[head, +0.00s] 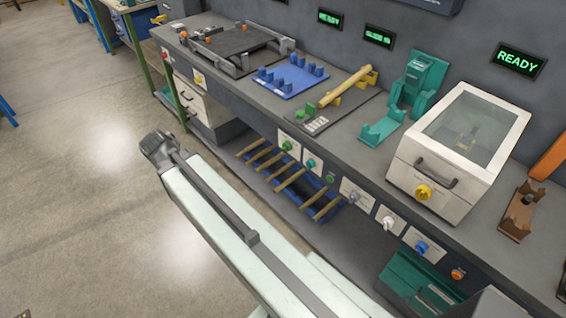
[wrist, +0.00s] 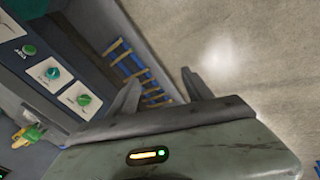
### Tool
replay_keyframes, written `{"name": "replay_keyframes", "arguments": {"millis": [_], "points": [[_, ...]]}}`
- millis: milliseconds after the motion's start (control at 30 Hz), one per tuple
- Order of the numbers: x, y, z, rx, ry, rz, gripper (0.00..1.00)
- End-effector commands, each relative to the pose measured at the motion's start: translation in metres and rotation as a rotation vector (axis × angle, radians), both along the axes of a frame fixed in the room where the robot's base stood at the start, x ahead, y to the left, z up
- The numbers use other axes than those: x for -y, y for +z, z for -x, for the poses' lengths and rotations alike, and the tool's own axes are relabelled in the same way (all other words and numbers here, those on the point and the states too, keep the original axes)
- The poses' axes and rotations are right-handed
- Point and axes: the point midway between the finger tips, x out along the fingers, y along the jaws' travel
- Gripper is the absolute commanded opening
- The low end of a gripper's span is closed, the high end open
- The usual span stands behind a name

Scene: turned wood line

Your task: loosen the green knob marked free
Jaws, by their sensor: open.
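A green knob (head: 287,145) sits on a white plate on the bench's front face; it also shows in the wrist view (wrist: 84,100), left of my gripper. Its label is too small to read. Next to it on the same face are a teal knob (head: 311,162) and a small round green button (head: 330,178), whose markings I also cannot read. My gripper (wrist: 162,76) is open and empty, its two fingers well apart. It is clear of the bench front, touching no knob. In the head view the arm's end (head: 158,147) is over the floor.
A blue crate (head: 331,213) with several wooden sticks stands under the bench. White plates with a white knob (head: 388,222) and a blue knob (head: 421,246) continue along the face. A clear-lidded box (head: 428,185) stands on top. The floor at left is free.

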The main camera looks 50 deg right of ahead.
Motion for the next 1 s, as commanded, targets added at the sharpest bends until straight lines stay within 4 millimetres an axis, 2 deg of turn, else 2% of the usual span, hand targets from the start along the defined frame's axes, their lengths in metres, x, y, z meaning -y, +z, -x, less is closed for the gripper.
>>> {"name": "replay_keyframes", "arguments": {"millis": [33, 100, 300, 400, 500, 600, 767, 933, 1000], "points": [[0.031, -0.05, -0.001, 0.041, -0.102, 0.088, 0.59], [0.074, -0.07, 0.0, 0.119, -0.25, 0.224, 0.59], [0.18, -0.106, 0.008, 0.422, -0.601, 0.604, 0.59], [0.22, -0.113, 0.015, 0.606, -0.719, 0.773, 0.59], [0.247, -0.113, 0.02, 0.782, -0.791, 0.909, 0.59], [0.263, -0.108, 0.024, 0.921, -0.825, 1.0, 0.59], [0.273, -0.097, 0.026, 1.037, -0.839, 1.065, 0.59], [0.276, -0.091, 0.026, 1.052, -0.84, 1.073, 0.59], [0.283, -0.091, 0.027, 1.05, -0.842, 1.074, 0.59]]}}
